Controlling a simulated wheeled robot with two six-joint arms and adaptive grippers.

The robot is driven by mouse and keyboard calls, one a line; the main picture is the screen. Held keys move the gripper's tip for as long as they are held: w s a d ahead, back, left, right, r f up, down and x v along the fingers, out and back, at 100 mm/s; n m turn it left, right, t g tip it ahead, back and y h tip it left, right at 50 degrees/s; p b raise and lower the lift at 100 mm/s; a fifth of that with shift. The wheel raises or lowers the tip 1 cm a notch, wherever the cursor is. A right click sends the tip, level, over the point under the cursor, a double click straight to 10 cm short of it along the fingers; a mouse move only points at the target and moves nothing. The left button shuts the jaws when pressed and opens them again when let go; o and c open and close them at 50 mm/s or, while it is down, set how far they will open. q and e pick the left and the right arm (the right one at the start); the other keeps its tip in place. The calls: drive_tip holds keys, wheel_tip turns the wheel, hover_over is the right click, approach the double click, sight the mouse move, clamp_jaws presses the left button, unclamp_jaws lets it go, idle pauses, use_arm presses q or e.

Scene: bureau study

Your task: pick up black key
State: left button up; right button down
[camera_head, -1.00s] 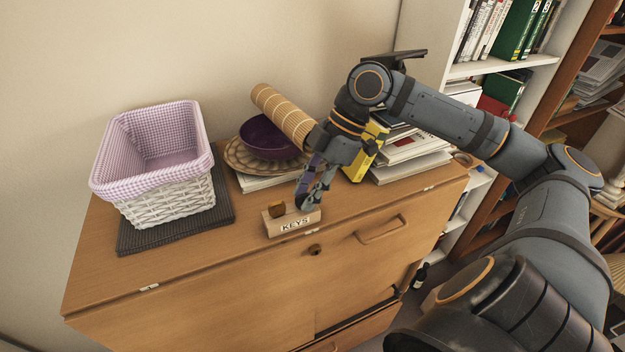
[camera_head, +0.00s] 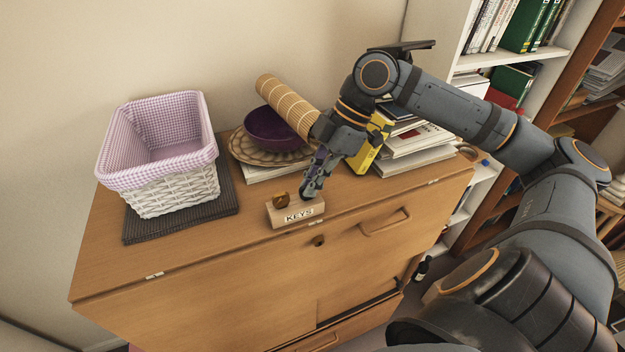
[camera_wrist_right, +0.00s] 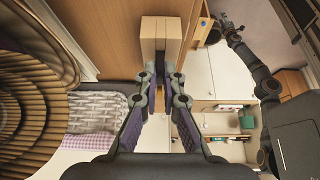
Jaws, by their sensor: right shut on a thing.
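The wooden KEYS block (camera_head: 284,219) stands near the front edge of the cabinet top. An amber-brown key head (camera_head: 281,200) sticks up from its left part. My right gripper (camera_head: 306,196) points down at the right part of the block, with its fingers shut on the black key. The key is mostly hidden by the fingertips in the head view. In the right wrist view a dark sliver of the black key (camera_wrist_right: 160,70) shows between the fingertips (camera_wrist_right: 161,78), against the block (camera_wrist_right: 148,38). I cannot tell whether the key is still in its slot.
A white wicker basket (camera_head: 172,190) with pink lining stands on a dark mat (camera_head: 135,232) at left. Behind the block are a purple bowl (camera_head: 270,130) on a woven plate, a rolled bamboo mat (camera_head: 285,105), a yellow object (camera_head: 362,160) and stacked books (camera_head: 415,162).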

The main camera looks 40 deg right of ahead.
drive_tip(key=shift+r+p, duration=2.75)
drive_tip(key=shift+r, duration=0.2)
